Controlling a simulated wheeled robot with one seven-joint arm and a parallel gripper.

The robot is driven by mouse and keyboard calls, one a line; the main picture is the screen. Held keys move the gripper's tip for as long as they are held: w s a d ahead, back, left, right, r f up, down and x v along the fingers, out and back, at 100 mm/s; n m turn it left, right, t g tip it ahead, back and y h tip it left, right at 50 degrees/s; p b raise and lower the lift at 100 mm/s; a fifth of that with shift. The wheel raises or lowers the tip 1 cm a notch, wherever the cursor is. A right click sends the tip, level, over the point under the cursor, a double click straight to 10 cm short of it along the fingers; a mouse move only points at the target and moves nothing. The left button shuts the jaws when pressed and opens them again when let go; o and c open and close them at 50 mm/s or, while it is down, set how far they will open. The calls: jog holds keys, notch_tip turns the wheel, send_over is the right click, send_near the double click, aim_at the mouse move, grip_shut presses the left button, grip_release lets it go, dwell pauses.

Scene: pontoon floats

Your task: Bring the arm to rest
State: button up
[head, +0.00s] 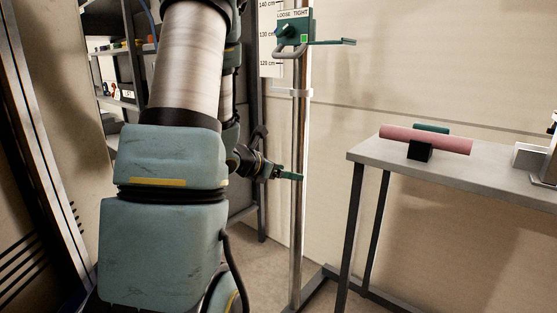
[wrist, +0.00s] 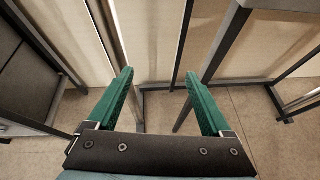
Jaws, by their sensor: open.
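My arm (head: 165,190) fills the left middle of the head view, with its blue-grey links bent downward. My gripper (head: 296,177) shows small in the head view, its green fingers overlapping the upright metal pole (head: 297,220). I cannot tell from this view whether they touch it. In the wrist view my gripper (wrist: 159,78) has its two green fingers wide apart, with nothing held between them. Floor, wall and dark metal frame bars show beyond the fingers. The wrist itself is partly hidden behind my arm in the head view.
A green clamp (head: 294,30) marked LOOSE and TIGHT sits high on the pole beside a height scale (head: 268,50). Metal shelving (head: 115,105) stands at left.

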jog(key=s+d+m+g+y+p, duration=0.2)
jog(key=s+m+g, duration=0.6)
jog(key=s+m, duration=0.65)
jog(key=s+a+r+m+y+p, duration=0.1)
jog(key=s+a+m+y, duration=0.4)
jog(key=a+m, duration=0.5)
jog(key=m+y+p, duration=0.1)
jog(key=m, duration=0.2)
jog(key=shift+s+a+r+t+y, duration=0.15)
jog(key=shift+a+r+t+y, duration=0.15)
jog(key=shift+r+y, duration=0.1)
